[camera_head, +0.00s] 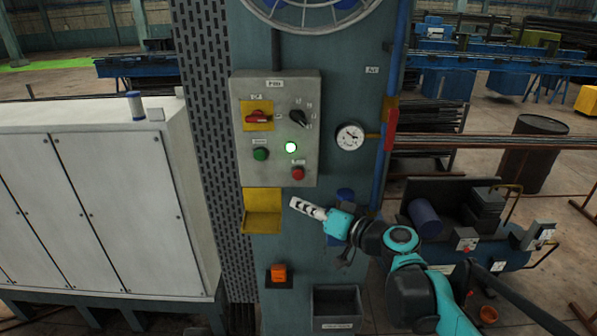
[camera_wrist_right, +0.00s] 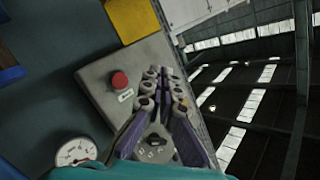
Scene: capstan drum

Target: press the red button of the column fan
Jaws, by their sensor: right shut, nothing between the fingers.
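The red button (camera_head: 298,173) sits at the lower right of the grey control box (camera_head: 245,172) on the column, below the fan (camera_head: 310,12). It also shows in the right wrist view (camera_wrist_right: 120,81), left of my fingers, with a small label beside it. My right gripper (camera_head: 294,203) is shut and empty, just below the box's lower edge and apart from the button. In the right wrist view the closed fingers (camera_wrist_right: 166,76) appear to the right of the button. My left gripper is not in view.
The box also carries a green button (camera_head: 261,154), a lit lamp (camera_head: 291,147), a red switch (camera_head: 257,117) and a black knob (camera_head: 298,117). A gauge (camera_head: 350,136) stands right of it. A yellow holder (camera_head: 262,222) and orange button (camera_head: 279,273) are below.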

